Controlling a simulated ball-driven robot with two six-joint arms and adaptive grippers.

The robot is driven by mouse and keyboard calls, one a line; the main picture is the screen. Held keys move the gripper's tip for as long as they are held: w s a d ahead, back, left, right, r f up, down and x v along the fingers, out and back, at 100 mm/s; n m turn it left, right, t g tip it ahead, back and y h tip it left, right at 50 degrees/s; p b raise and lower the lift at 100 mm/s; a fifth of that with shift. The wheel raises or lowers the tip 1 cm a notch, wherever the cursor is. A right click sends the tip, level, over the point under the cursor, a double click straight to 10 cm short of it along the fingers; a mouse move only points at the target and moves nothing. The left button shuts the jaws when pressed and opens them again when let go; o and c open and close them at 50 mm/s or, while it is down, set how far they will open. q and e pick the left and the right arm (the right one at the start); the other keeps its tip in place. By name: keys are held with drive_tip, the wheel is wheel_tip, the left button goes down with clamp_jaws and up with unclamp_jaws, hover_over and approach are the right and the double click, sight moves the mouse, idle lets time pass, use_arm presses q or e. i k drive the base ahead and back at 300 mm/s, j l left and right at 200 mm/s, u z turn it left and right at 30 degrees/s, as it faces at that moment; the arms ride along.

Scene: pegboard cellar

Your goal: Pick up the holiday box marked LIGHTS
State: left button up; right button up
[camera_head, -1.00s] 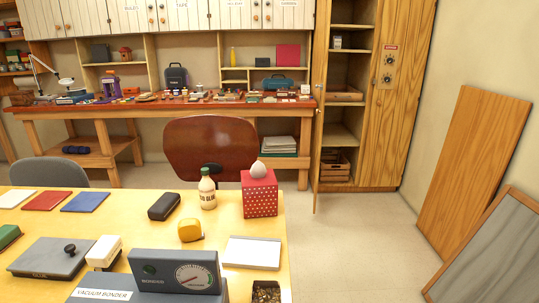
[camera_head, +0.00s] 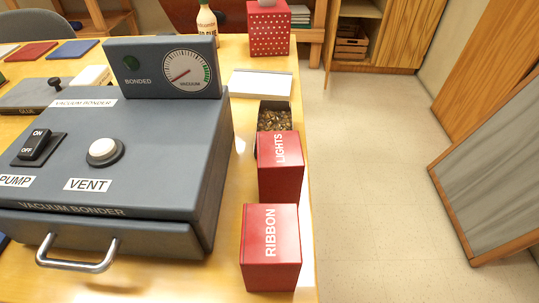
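The red box marked LIGHTS (camera_head: 280,178) stands on the yellow table near its right edge, its white lettering running up the top face. A similar red box marked RIBBON (camera_head: 270,262) stands nearer to me, with a small gap between them. Directly behind the LIGHTS box is a dark open box of brown bits (camera_head: 274,119), partly hidden by it. Neither of my grippers shows in the view.
The grey vacuum bonder (camera_head: 115,150), with a front handle, fills the table left of the boxes. A white slab (camera_head: 260,83) and a red dotted box (camera_head: 268,28) stand behind. Open floor (camera_head: 370,200) lies to the right, with a framed board (camera_head: 495,170) leaning beyond it.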

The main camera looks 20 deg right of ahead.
sight(281, 165)
drive_tip(key=j+z, duration=0.35)
drive_tip(key=j, duration=0.3)
drive_tip(key=j+z, duration=0.3)
drive_tip(key=j, duration=0.35)
drive_tip(key=k+j+z, duration=0.1)
drive_tip(key=j+z, duration=0.25)
drive_tip(key=j, duration=0.25)
